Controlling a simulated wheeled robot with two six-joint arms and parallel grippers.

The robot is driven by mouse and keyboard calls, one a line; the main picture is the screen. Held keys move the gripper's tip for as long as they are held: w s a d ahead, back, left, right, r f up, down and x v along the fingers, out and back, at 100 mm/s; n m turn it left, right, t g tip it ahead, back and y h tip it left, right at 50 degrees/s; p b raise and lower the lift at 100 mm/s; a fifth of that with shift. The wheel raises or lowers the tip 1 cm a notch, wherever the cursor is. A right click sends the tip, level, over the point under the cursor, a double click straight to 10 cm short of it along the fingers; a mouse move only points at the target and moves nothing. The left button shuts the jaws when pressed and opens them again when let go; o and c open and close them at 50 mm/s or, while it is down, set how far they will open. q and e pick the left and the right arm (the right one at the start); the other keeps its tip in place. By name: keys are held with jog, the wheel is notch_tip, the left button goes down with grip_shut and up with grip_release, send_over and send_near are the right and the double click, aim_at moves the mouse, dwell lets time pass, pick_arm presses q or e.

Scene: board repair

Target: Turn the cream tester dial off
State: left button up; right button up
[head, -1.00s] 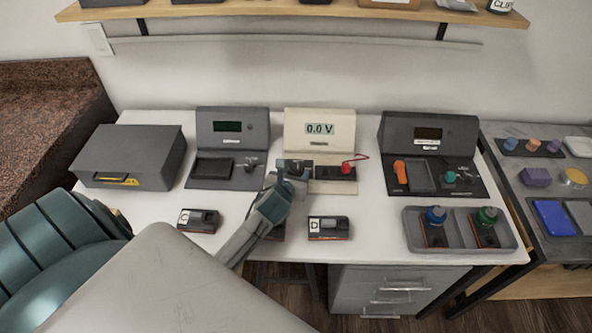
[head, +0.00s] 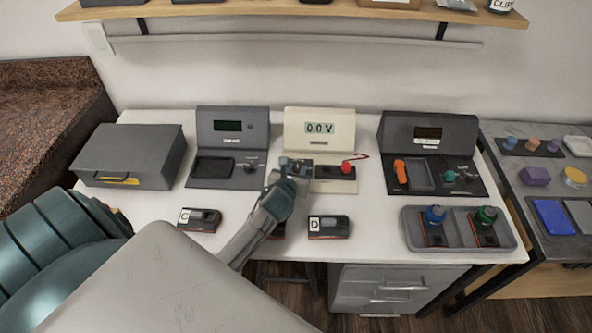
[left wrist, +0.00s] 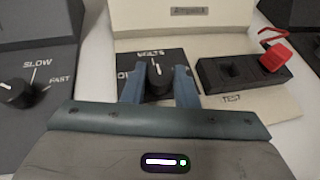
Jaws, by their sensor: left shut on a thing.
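The cream tester (head: 320,128) stands at the back middle of the white table, and its display reads 0.0 V. Its dark dial (left wrist: 158,76) shows in the left wrist view on a dark plate. The dial's white mark points up toward the word VOLTS; a label at left is partly hidden by a finger. My left gripper (head: 294,168) is shut on the dial, with one finger on each side in the left wrist view (left wrist: 159,86). In the head view the gripper hides the dial. My right gripper is not in view.
A red plug (left wrist: 275,57) sits in a black test block right of the dial. A grey tester with a SLOW/FAST knob (left wrist: 15,92) is at left. Modules C (head: 200,220) and D (head: 328,227) lie in front. A grey tray (head: 459,241) is at right.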

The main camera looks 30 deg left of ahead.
pick_arm(q)
jog(key=shift+d+n+y, duration=0.1)
jog(key=shift+n+y, duration=0.2)
jog(key=shift+d+n+g+y+p, duration=0.1)
jog(key=shift+n+g+y+p, duration=0.25)
jog(key=shift+n+y, duration=0.25)
jog(key=n+g+y, duration=0.2)
jog(key=shift+w+d+n+y+p, duration=0.15)
jog(key=shift+w+n+y+p, duration=0.05)
jog(key=shift+n+y+p, duration=0.1)
jog(key=n+g+y, duration=0.2)
jog(key=shift+w+d+r+n+p, duration=0.1)
jog(key=shift+w+n+p, duration=0.05)
jog(key=shift+n+p, duration=0.2)
jog(key=n+g+y, duration=0.2)
jog(key=n+g, duration=0.1)
jog(key=shift+w, duration=0.15)
jog(key=shift+n+g+y+p, duration=0.3)
jog(key=shift+n+g, duration=0.45)
jog(key=shift+g, duration=0.2)
